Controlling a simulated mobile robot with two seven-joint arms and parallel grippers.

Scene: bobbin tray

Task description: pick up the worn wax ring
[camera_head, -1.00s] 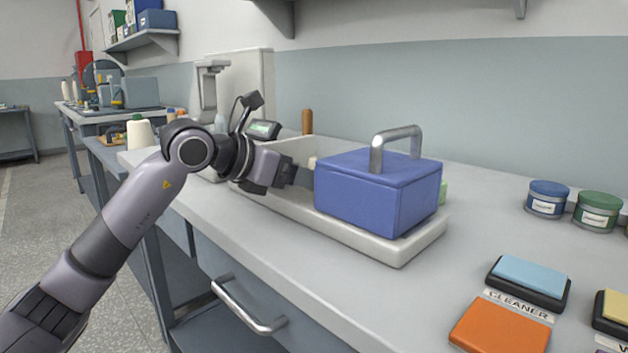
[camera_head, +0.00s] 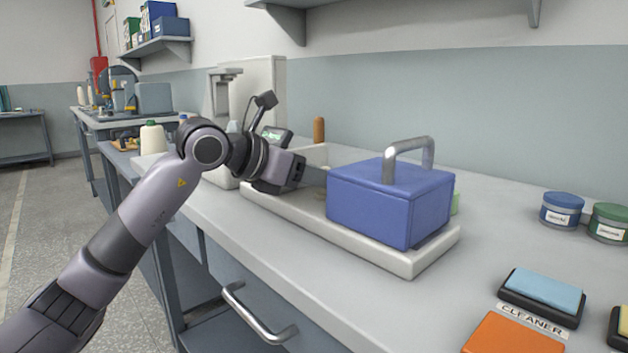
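I cannot make out a worn wax ring for certain. The arm hides part of the tray's left end. My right gripper is not in view.
The blue box has a grey metal handle (camera_head: 409,149) on top. Blue (camera_head: 562,211) and green (camera_head: 610,224) jars stand at the right. A light blue pad (camera_head: 545,291) and an orange pad (camera_head: 510,336) lie at the front right.

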